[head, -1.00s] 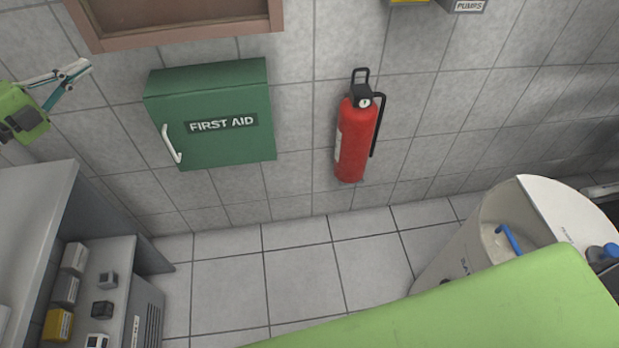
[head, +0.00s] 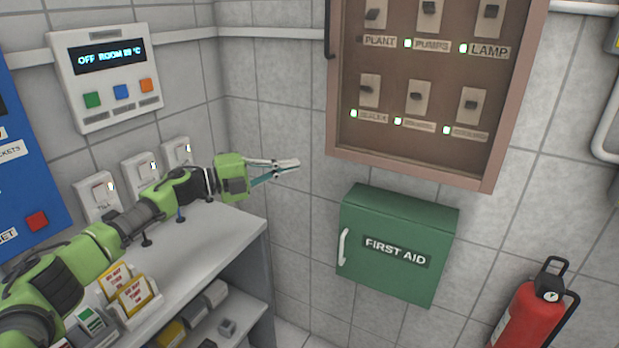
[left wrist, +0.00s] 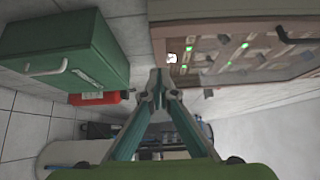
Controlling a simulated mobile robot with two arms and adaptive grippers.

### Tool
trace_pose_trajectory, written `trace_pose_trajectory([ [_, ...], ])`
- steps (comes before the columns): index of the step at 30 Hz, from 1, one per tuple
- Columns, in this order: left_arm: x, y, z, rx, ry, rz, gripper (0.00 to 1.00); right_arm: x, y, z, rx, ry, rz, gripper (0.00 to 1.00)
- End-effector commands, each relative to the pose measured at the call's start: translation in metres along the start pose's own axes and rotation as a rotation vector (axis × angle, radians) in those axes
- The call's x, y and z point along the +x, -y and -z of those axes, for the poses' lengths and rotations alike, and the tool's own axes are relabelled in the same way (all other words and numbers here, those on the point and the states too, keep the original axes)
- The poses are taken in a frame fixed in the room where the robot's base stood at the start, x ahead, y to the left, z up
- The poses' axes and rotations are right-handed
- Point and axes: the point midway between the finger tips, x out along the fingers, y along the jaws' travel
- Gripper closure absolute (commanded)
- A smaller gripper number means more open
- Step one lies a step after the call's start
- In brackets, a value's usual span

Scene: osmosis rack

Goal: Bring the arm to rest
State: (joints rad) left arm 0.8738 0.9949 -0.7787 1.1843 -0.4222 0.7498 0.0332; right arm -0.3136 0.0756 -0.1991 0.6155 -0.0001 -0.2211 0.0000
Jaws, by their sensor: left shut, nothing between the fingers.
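My left arm (head: 133,215) comes in from the left in the head view, stretched over the grey shelf unit. Its left gripper (head: 296,163) points right, toward the wall between the switch panel and the green first aid box. The fingers are closed together with nothing between them. In the left wrist view the fingertips (left wrist: 159,78) meet in the middle of the picture, in free air. My right gripper does not show in either view.
The brown switch panel (head: 343,155) and green first aid box (head: 397,245) hang on the tiled wall, with a red extinguisher (head: 530,318) at right. A control box (head: 104,78) and several wall switches are behind the arm. Labelled cards (head: 133,292) stand on the shelf top (head: 222,232).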

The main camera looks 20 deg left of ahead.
Motion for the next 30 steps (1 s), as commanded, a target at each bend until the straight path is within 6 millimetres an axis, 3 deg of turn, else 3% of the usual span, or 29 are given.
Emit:
trace_pose_trajectory([
  [3, -0.018, -0.004, -0.015, 0.000, 0.004, -0.001, 1.00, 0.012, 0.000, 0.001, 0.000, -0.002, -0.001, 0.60],
  [11, -0.048, -0.002, -0.038, 0.001, 0.001, 0.000, 1.00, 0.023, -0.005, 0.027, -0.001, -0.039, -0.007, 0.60],
  [19, -0.054, -0.001, -0.042, -0.002, -0.001, 0.000, 1.00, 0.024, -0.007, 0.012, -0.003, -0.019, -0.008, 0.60],
  [23, -0.037, -0.013, -0.033, -0.030, 0.010, 0.015, 1.00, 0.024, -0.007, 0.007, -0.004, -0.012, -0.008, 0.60],
  [26, -0.005, -0.037, -0.016, -0.097, 0.045, 0.048, 1.00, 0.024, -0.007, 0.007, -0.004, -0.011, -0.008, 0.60],
  [30, 0.041, -0.084, 0.022, -0.263, 0.151, 0.107, 1.00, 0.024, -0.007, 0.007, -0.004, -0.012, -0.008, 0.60],
])
